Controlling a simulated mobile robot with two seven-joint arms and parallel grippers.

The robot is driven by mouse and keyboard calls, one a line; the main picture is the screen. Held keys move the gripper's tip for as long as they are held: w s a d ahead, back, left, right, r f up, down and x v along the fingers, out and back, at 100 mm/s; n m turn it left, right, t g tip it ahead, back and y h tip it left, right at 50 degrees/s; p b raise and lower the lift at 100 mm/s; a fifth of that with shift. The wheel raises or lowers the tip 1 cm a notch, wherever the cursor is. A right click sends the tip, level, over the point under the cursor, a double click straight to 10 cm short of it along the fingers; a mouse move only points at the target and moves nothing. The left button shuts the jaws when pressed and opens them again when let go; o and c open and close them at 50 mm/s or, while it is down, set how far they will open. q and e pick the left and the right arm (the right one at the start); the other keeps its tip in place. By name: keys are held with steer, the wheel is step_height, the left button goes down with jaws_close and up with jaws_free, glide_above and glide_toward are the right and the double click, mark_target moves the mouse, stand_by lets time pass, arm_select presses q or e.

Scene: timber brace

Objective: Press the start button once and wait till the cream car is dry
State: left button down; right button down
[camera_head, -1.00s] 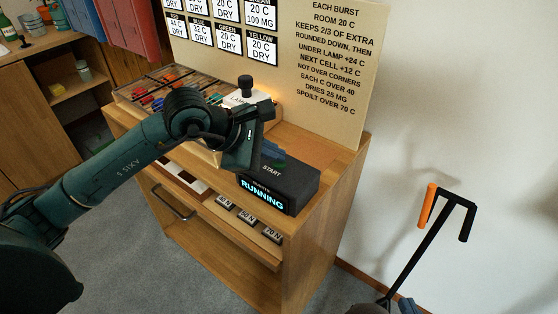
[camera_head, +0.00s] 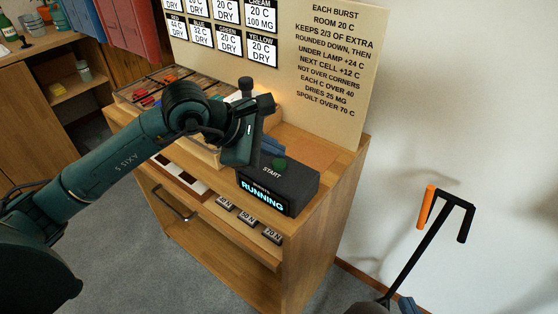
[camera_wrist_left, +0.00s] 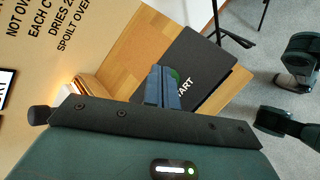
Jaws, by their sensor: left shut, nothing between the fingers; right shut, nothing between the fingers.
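The black start box (camera_head: 290,188) sits on the wooden cabinet top, and its display (camera_head: 262,197) reads RUNNING. Its green button (camera_head: 280,163) shows beside the START label, and partly behind my fingers in the left wrist view (camera_wrist_left: 175,76). My left gripper (camera_head: 270,147) is shut and empty, its blue fingertips just left of the button; they also show in the left wrist view (camera_wrist_left: 160,88). I cannot tell a gap from contact. My right gripper (camera_head: 405,305) is shut, barely in at the bottom edge. The board's cream label (camera_head: 260,14) reads 20 C, 100 MG. I cannot make out the cream car.
A wire-grid tray (camera_head: 150,85) with coloured cars is partly hidden behind my left arm. A tan rule board (camera_head: 340,70) stands behind. A black stand with an orange grip (camera_head: 427,205) is at the right.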

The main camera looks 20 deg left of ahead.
mark_target(273, 164)
arm_select(q)
steer(key=shift+r+p, duration=1.45)
steer(key=shift+r, duration=1.1)
